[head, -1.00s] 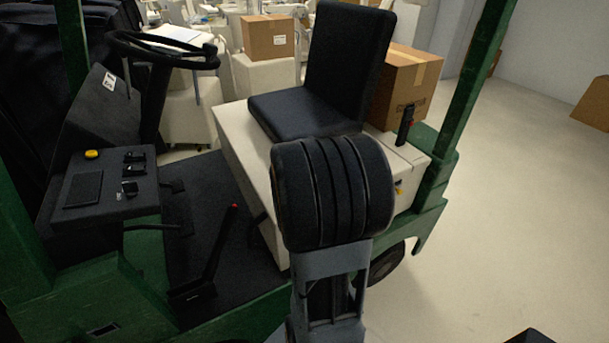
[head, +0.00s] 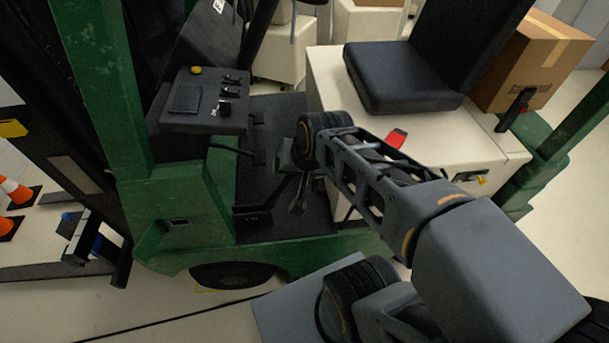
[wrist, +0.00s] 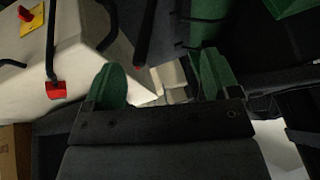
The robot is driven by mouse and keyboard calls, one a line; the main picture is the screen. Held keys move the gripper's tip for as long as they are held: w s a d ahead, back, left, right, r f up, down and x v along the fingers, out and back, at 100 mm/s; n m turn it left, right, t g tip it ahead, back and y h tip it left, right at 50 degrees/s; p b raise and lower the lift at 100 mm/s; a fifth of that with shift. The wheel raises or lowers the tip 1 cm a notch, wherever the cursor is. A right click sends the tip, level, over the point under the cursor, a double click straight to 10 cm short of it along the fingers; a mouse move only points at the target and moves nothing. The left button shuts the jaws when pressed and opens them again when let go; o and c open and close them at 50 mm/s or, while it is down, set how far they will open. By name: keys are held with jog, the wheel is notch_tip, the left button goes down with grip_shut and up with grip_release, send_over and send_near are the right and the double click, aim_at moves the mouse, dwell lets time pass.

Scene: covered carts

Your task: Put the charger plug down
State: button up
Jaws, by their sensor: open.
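No charger plug can be made out for certain. A red block (head: 397,138) shows at the cream seat box (head: 330,85), partly behind my arm. A red block on a black stalk or cable also shows in the wrist view (wrist: 56,90), against the cream surface; I cannot tell whether it is the plug. My gripper (wrist: 160,80) has its two green-tipped fingers spread, with nothing visibly held between them. In the head view my gripper (head: 299,190) is low over the dark footwell, left of the seat box, and its fingertips are hard to see.
The green truck's post (head: 100,80) and control panel (head: 205,100) stand left of my arm. The black seat (head: 400,78) is at right above the box, with a cardboard box (head: 530,60) behind it. Orange cones (head: 14,190) stand at far left.

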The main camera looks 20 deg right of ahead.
jog(key=s+n, duration=0.1)
jog(key=n, duration=0.1)
jog(key=s+n+g, duration=0.1)
jog(key=s+n, duration=0.1)
jog(key=shift+d+h, duration=0.2)
jog(key=shift+h, duration=0.2)
jog(key=shift+o, duration=0.4)
jog(key=shift+c, duration=0.5)
